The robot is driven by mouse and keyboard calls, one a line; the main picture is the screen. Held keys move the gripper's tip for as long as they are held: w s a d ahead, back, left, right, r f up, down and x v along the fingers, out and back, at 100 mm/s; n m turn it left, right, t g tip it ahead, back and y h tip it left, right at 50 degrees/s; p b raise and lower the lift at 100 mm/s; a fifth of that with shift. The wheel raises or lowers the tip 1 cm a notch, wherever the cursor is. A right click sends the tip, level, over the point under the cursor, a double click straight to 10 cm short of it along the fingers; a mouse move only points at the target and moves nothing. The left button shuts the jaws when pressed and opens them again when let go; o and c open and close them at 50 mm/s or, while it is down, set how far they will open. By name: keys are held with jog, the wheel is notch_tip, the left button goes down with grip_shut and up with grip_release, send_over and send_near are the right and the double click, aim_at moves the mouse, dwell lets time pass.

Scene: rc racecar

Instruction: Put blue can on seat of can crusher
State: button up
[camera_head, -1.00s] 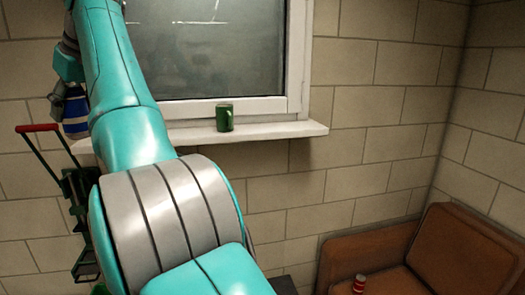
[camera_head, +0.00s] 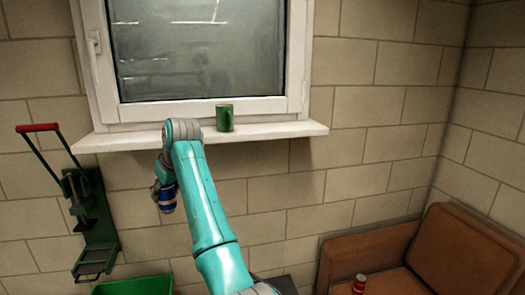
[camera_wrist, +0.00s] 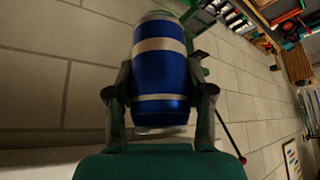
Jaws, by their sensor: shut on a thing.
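A green mug (camera_head: 225,118) stands on the white sill (camera_head: 270,132) close to my arm. A green bin (camera_head: 133,287) is below, right of the crusher. A brown armchair (camera_head: 462,250) with a red can (camera_head: 360,284) is at the right.

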jog(key=s+d+f+m+t+h, duration=0.1)
jog(key=d+f+m, duration=0.1)
jog(key=d+f, duration=0.75)
jog(key=d+f+m, duration=0.1)
jog(key=d+f, duration=0.5)
jog(key=f, duration=0.6)
jog(key=s+d+f+m+t+h, duration=0.1)
jog(key=d+f+m, duration=0.1)
jog(key=d+f, duration=0.75)
jog(key=s+d+f+m+h, duration=0.1)
jog(key=s+d+f+m, duration=0.1)
jog(key=s+d+f, duration=0.8)
jog(key=s+d+f+m+h, duration=0.2)
jog(key=s+d+f, duration=0.8)
jog(key=s, duration=0.5)
jog(key=shift+d+f+m+t, duration=0.3)
jog(key=shift+d+m, duration=0.1)
jog(key=shift+d, duration=0.15)
